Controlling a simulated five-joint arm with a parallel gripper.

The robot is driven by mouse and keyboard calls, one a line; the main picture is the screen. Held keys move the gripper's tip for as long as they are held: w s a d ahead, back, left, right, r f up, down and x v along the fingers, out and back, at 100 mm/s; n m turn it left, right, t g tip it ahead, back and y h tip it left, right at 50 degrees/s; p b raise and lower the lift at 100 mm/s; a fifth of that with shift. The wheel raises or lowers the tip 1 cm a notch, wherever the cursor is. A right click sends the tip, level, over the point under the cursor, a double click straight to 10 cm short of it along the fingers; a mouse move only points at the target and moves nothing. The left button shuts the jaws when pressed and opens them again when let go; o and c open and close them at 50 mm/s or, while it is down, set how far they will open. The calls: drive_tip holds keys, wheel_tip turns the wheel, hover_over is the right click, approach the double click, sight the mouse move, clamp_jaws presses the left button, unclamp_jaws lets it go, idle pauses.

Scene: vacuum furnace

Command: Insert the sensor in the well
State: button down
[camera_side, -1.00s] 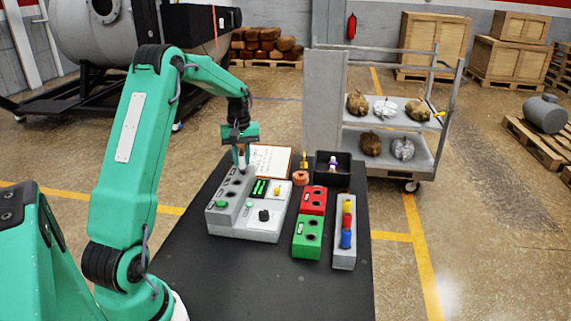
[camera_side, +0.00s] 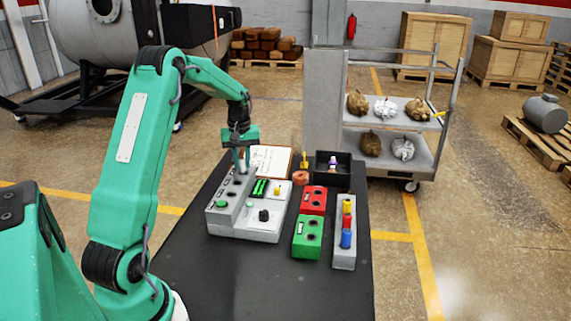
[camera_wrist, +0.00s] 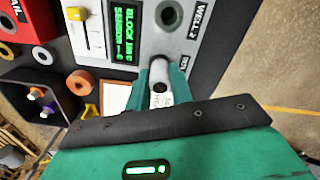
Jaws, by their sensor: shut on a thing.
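The sensor, a pale grey cylinder with dark print (camera_wrist: 159,86), is between the two green fingers of my gripper (camera_wrist: 163,82) in the wrist view. My gripper (camera_side: 242,164) is shut on it, over the far end of the grey block of wells (camera_side: 230,190). The sensor's far end meets the block's top face in the wrist view; how deep it sits in a well cannot be told. An open dark well hole (camera_wrist: 169,14) beside the label "WELL 2" is clear of my fingers. Other holes show along the block in the side view.
The console (camera_side: 262,215) has a green-lit display (camera_wrist: 124,32) and knobs. To its right stand a red block (camera_side: 313,193), a green block (camera_side: 299,250) and a grey rack (camera_side: 344,261) with coloured cylinders. A black bin (camera_side: 345,180), orange ring (camera_side: 300,178) and clipboard (camera_side: 284,157) lie behind. The front table is clear.

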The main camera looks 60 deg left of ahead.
drive_tip(key=shift+f, duration=0.15)
idle(0.5)
drive_tip(key=c, duration=0.7)
unclamp_jaws()
drive_tip(key=shift+c, duration=0.2)
drive_tip(key=shift+r, duration=3)
